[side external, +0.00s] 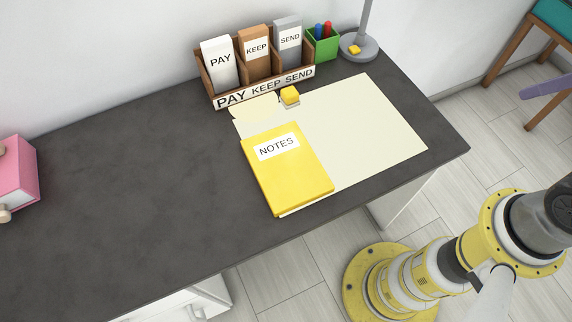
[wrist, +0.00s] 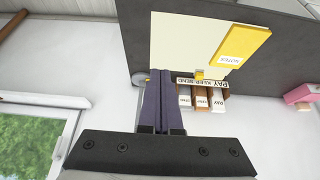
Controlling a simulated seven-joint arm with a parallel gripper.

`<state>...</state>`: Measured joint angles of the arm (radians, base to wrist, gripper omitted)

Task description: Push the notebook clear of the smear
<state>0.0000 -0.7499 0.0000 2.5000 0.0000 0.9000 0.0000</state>
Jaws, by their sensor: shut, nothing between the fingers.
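The yellow notebook (side external: 290,178), with a white NOTES label, lies flat at the front left of a cream desk mat (side external: 380,125). It also shows upside down in the wrist view (wrist: 243,43). A pale yellow, uneven patch (side external: 254,106), which looks like the smear, shows just behind the notebook's back edge. Whether it runs under the notebook is hidden. My gripper (wrist: 158,72) is shut and empty, its purple fingers pointing toward the desk, apart from the notebook. A purple tip at the right edge of the side view looks like these fingers.
A wooden sorter (side external: 262,93) labelled PAY KEEP SEND stands along the wall behind the mat. A yellow cube (side external: 290,95) sits in front of it. A green pen cup (side external: 323,45) and lamp base (side external: 359,46) stand right. A pink box (side external: 14,175) is far left; the desk between is clear.

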